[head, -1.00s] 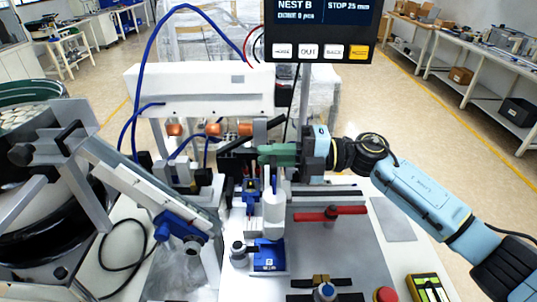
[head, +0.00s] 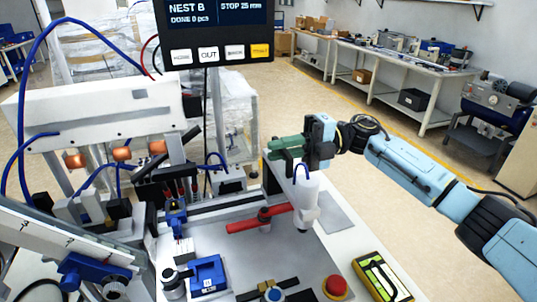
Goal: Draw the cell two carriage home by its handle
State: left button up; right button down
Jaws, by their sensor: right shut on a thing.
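The carriage appears to be the white upright block (head: 308,205) with a small blue loop at its top, right of the red bar over the grey plate. My right gripper (head: 284,148), with green fingers pointing left, is directly above it. It is shut on what seems to be the carriage's handle, mostly hidden by the fingers. I cannot tell which cell the block belongs to. My left gripper is not in view.
A red bar (head: 245,226) crosses the grey plate (head: 265,255) left of the block. A blue block (head: 207,275) and a red button (head: 335,287) stand in front. A white feeder housing (head: 90,112) is left. A screen (head: 215,25) reads NEST B, STOP 25 mm.

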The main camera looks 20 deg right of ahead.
jog(key=shift+d, duration=0.25)
jog(key=c, duration=1.9)
grip_release()
jog(key=o, duration=0.5)
jog(key=shift+d, duration=0.3)
jog(key=shift+c, duration=0.2)
jog(key=shift+a, duration=0.2)
jog(key=d+b, duration=0.3)
jog(key=d, duration=1)
jog(key=shift+d, duration=0.25)
